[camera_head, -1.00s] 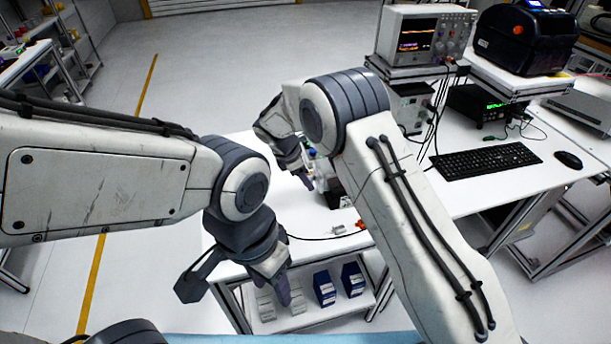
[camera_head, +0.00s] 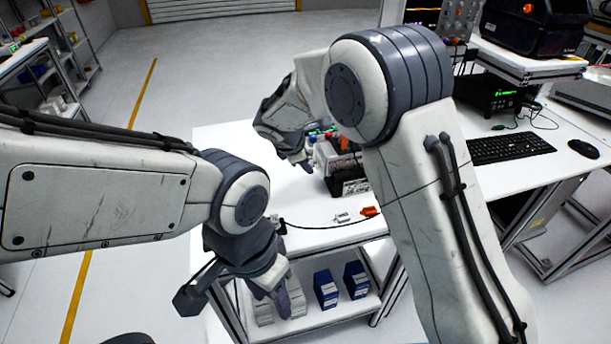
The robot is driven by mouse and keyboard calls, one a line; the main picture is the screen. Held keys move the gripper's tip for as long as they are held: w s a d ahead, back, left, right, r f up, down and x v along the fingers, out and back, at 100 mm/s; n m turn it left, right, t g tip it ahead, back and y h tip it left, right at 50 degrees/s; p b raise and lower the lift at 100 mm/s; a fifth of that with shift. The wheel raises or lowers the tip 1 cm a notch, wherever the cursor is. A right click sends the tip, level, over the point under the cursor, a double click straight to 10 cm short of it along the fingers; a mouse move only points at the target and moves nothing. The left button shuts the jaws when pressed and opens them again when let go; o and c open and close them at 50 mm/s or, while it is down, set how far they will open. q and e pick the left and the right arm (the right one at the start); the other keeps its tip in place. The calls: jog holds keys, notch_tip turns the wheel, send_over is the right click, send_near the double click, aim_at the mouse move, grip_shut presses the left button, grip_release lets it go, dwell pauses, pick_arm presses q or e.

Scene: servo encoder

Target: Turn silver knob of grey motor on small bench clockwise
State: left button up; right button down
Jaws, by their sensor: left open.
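A small device (camera_head: 343,172) with a grey body and black base stands on the white bench (camera_head: 228,142), partly hidden behind my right arm. It may be the motor; I cannot make out the silver knob. My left gripper (camera_head: 276,298) points down in front of the bench's near left edge, open and empty, well apart from the device. My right gripper (camera_head: 303,163) is at the device's left side, over the bench. Its fingers are small and partly hidden, so I cannot tell whether they touch anything.
An orange-ended connector (camera_head: 368,211) and a black cable (camera_head: 312,227) lie near the bench's front edge. Blue boxes (camera_head: 326,289) stand on the shelf below. A keyboard (camera_head: 508,147) and mouse (camera_head: 583,149) lie to the right. The bench's left part is clear.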

jog(key=shift+s+d+f+m+t+y+b, duration=0.35)
jog(key=shift+t+b, duration=1.8)
jog(key=shift+b, duration=6.85)
jog(key=shift+w+a+f+m+t+h+b, duration=0.3)
jog(key=shift+m+t+b, duration=1.25)
jog(key=shift+b, duration=7.45)
jog(key=shift+s+d+f+m+t+y+b, duration=0.1)
jog(key=shift+s+f+t+y+b, duration=0.3)
jog(key=shift+t+b, duration=5.45)
jog(key=shift+r+g+h+b, duration=0.1)
jog(key=shift+g+h+b, duration=0.15)
jog(key=shift+g+b, duration=3.2)
jog(key=shift+t+b, duration=0.5)
jog(key=shift+t, duration=0.1)
jog(key=shift+c, duration=2.2)
grip_release()
jog(key=shift+s, duration=0.3)
jog(key=s, duration=0.3)
jog(key=s+a+f, duration=0.1)
jog(key=s, duration=0.5)
jog(key=shift+s+a+f+p, duration=0.25)
jog(key=shift+s+p, duration=0.05)
jog(key=shift+s, duration=0.05)
